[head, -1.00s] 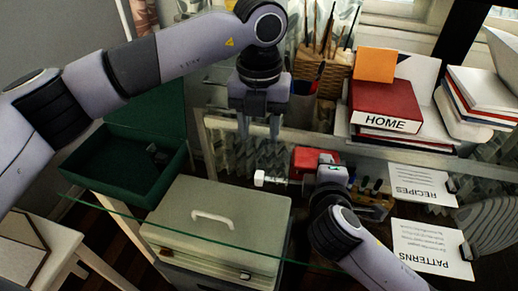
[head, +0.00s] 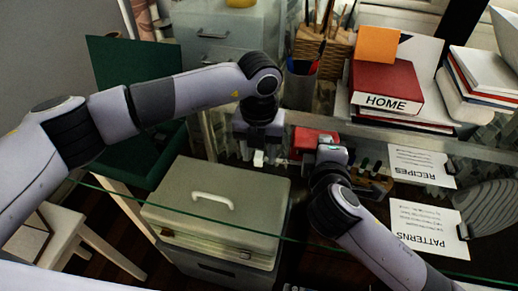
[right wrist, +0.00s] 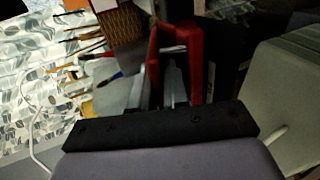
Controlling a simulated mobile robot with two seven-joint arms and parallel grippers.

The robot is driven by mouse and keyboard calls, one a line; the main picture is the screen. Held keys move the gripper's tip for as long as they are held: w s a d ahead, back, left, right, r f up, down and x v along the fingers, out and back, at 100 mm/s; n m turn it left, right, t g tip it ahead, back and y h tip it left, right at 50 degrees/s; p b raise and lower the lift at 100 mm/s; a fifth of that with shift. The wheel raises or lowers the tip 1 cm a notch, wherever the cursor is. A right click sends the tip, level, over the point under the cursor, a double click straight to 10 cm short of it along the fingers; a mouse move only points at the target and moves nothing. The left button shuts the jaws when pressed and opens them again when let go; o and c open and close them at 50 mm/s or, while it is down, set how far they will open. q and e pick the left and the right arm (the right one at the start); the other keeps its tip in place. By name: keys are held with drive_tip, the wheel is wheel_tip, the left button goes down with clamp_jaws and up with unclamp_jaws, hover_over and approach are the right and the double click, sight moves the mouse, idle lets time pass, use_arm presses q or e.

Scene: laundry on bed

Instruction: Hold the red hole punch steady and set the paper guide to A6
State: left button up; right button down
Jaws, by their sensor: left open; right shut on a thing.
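The red hole punch (head: 313,138) sits on the glass desk, partly hidden by my right gripper (head: 322,158). My right gripper is shut on it; in the right wrist view the fingers reach the red frame (right wrist: 180,36). The paper guide sticks out from the punch to the left and ends in a white tip (head: 258,159). My left gripper (head: 259,153) is open and points down, with its fingers on either side of the white tip. Whether they touch it I cannot tell. The size marks on the guide are too small to read.
A grey-green case (head: 180,205) with a white handle stands front left, a dark green box (head: 110,165) behind it. A pencil cup (head: 300,88), a red HOME box (head: 385,85) and books stand behind the punch. RECIPES (head: 420,163) and PATTERNS (head: 425,225) cards lie right.

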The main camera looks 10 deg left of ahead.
use_arm(q)
clamp_jaws()
drive_tip(key=shift+s+d, duration=0.15)
drive_tip(key=shift+d, duration=1.85)
unclamp_jaws()
drive_tip(key=shift+d, duration=0.1)
